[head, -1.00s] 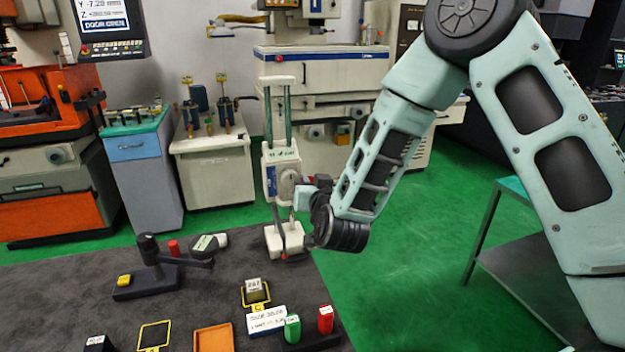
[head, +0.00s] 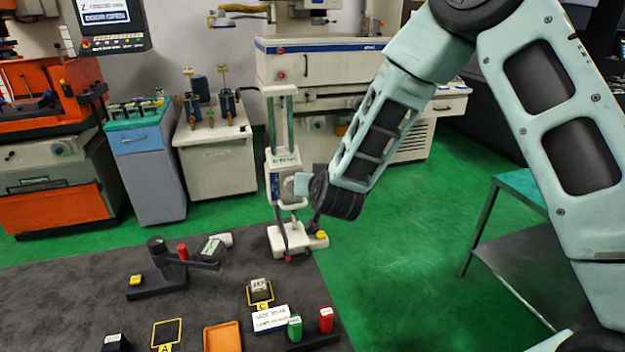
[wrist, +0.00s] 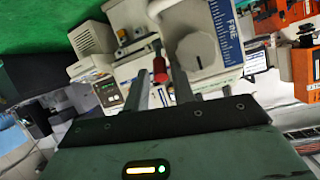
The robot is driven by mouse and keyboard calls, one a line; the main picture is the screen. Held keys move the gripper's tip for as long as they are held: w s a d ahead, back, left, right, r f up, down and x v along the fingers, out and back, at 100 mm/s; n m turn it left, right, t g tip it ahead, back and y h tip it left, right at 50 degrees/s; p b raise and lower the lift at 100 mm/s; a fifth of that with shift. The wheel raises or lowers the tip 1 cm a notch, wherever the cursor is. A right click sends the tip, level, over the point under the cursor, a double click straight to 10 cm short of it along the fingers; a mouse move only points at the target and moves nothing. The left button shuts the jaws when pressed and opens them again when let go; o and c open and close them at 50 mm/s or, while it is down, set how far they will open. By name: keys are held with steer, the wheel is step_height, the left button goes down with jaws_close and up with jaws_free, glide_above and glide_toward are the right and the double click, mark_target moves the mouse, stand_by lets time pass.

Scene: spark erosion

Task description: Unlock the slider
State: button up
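The slider (head: 285,172) is a white carriage on two upright rods of a white stand on the dark mat. It has a round grey knob, which looms large in the wrist view (wrist: 197,50). My gripper (wrist: 157,72) is at the carriage's right side in the head view, its fingers hidden there. In the wrist view the fingers are apart. A red-tipped handle (wrist: 160,70) shows between or just beyond them; I cannot tell whether they touch it. A dark lever with a red end (head: 289,257) hangs at the stand's front.
The stand's base (head: 283,240) carries a yellow button (head: 321,235). On the mat (head: 75,285) are a black fixture (head: 155,285), an orange tray (head: 222,338), a small block (head: 259,286), and green (head: 294,328) and red (head: 326,319) pieces.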

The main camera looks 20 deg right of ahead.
steer(key=b+v, duration=0.7)
steer(key=v, duration=1)
steer(key=shift+s, duration=0.25)
